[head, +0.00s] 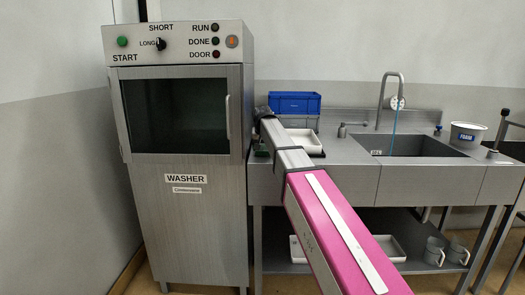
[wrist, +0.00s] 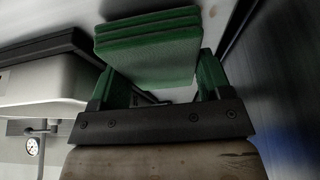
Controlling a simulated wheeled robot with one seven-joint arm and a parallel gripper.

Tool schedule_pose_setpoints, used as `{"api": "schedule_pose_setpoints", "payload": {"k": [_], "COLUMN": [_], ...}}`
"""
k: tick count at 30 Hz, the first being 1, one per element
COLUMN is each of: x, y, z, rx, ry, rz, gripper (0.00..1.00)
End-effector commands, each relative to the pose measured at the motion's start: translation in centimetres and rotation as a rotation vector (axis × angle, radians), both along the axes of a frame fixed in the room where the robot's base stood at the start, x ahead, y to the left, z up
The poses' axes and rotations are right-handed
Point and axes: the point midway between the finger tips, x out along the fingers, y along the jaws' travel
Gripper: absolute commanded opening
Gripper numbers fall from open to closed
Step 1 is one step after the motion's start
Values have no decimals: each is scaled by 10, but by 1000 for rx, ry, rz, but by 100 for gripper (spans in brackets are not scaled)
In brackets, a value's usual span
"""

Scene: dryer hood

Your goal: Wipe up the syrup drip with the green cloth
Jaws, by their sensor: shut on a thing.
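The green cloth (wrist: 150,50) is a thick folded pad between the two fingers of my gripper (wrist: 160,82) in the wrist view. My gripper is shut on it. In the head view my arm reaches to the left end of the sink counter, beside the washer. A small dark green patch shows there below the wrist, probably the cloth (head: 261,153); my arm hides most of the gripper. I cannot make out the syrup drip in either view.
The washer (head: 185,190) stands tall and close on the left, its door shut.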

Motion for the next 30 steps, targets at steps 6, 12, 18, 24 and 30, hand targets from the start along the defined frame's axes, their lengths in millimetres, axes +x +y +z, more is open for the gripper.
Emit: {"api": "schedule_pose_setpoints", "payload": {"k": [6, 12, 18, 24, 30], "x": [21, 37, 53, 63, 68], "y": [-2, -4, -6, -8, -11], "z": [-4, -3, -5, 5, 30], "rx": [0, 0, 0, 1, 0], "ry": [1, 0, 0, -2, -1], "rz": [-1, -1, 0, 0, 0], "gripper": [49, 49, 49, 49, 49]}}
